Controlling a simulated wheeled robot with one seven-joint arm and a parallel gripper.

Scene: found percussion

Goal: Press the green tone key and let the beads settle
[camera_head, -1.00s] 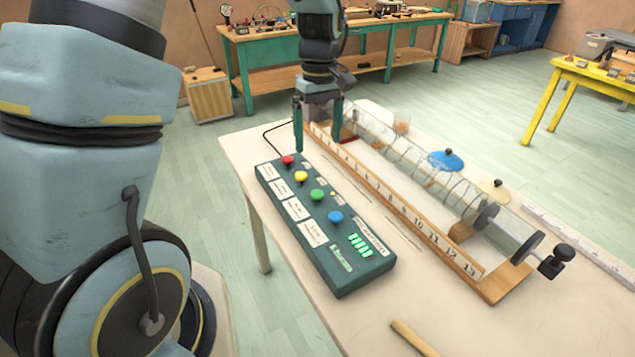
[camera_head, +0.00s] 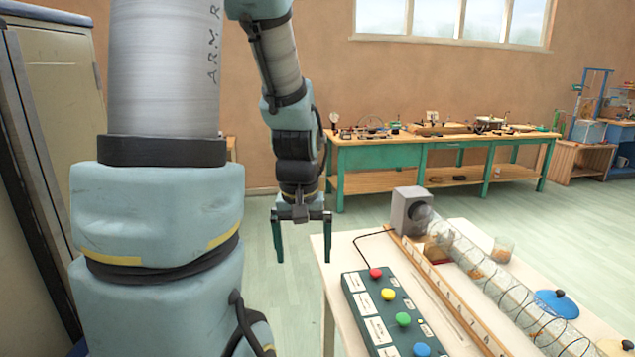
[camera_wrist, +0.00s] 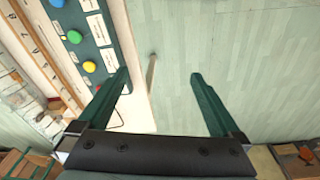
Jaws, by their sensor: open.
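The green tone key (camera_head: 403,319) is a round knob on a dark green key box (camera_head: 350,285), in a row with red, yellow and blue knobs. It also shows in the wrist view (camera_wrist: 88,66). A clear tube (camera_head: 478,268) with brown beads inside lies along a numbered wooden rail, a grey box at its far end. My gripper (camera_head: 304,260) is open and empty, pointing down to the left of the table, past its edge. In the wrist view the floor shows between the fingers (camera_wrist: 170,85). The tube's near end is outside both current views.
The table (camera_head: 330,255) holds the key box, the tube, a blue lid (camera_head: 557,303) and a small glass of beads (camera_head: 502,249). A green workbench (camera_head: 440,160) stands along the back wall. Open floor lies between the two.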

